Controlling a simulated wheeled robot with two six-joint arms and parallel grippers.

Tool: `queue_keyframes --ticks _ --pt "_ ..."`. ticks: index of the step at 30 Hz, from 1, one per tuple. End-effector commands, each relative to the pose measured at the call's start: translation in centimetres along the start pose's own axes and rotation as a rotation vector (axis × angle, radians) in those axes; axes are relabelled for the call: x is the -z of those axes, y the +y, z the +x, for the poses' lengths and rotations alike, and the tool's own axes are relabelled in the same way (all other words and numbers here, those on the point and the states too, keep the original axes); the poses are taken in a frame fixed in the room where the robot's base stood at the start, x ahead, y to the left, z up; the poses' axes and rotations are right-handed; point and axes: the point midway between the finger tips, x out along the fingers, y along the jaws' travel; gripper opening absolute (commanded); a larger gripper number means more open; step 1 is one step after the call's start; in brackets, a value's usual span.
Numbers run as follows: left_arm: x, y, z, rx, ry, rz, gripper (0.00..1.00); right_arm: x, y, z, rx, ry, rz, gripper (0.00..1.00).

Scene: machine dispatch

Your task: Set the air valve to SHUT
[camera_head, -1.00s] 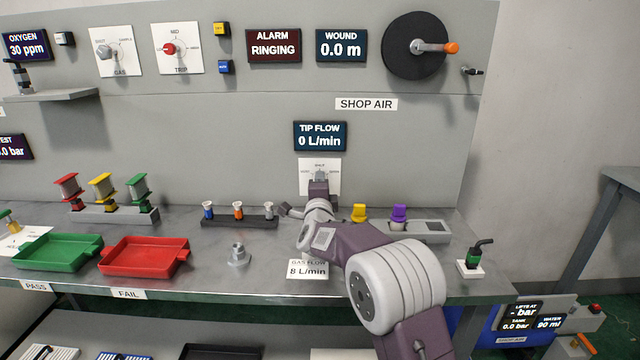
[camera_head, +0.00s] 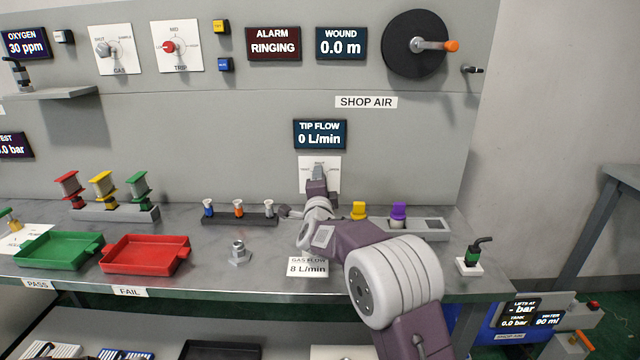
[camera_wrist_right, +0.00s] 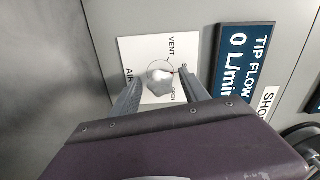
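The air valve is a grey knob (camera_wrist_right: 159,80) on a white plate (camera_head: 306,184) below the TIP FLOW display (camera_head: 320,134), which reads 0 L/min. My right gripper (camera_head: 318,174) is in front of the plate. In the right wrist view its two fingers stand on either side of the knob, with a visible gap, so it looks open around it. VENT is readable on the plate; other labels are partly covered by the fingers, and the knob's exact setting is hard to tell. My left gripper is not in view.
Below the panel, a rack with a yellow piece (camera_head: 358,211) and a purple piece (camera_head: 398,214) stands right of my forearm. A dark strip (camera_head: 240,220) with several small fittings lies to the left. A red tray (camera_head: 145,257) and a green tray (camera_head: 58,250) lie further left.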

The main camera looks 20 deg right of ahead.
Motion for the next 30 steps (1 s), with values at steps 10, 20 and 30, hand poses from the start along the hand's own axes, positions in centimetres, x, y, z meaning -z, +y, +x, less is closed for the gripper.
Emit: queue_keyframes --ticks 10,20,30 --pt "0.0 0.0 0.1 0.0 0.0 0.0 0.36 -0.1 -0.1 -0.9 0.002 -0.001 0.0 0.52" --pt "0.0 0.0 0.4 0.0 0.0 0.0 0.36 0.0 -0.1 -7.2 0.002 -0.001 0.0 0.52" --pt "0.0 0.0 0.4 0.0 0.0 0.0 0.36 0.0 0.0 -9.1 0.001 0.0 0.0 0.52"
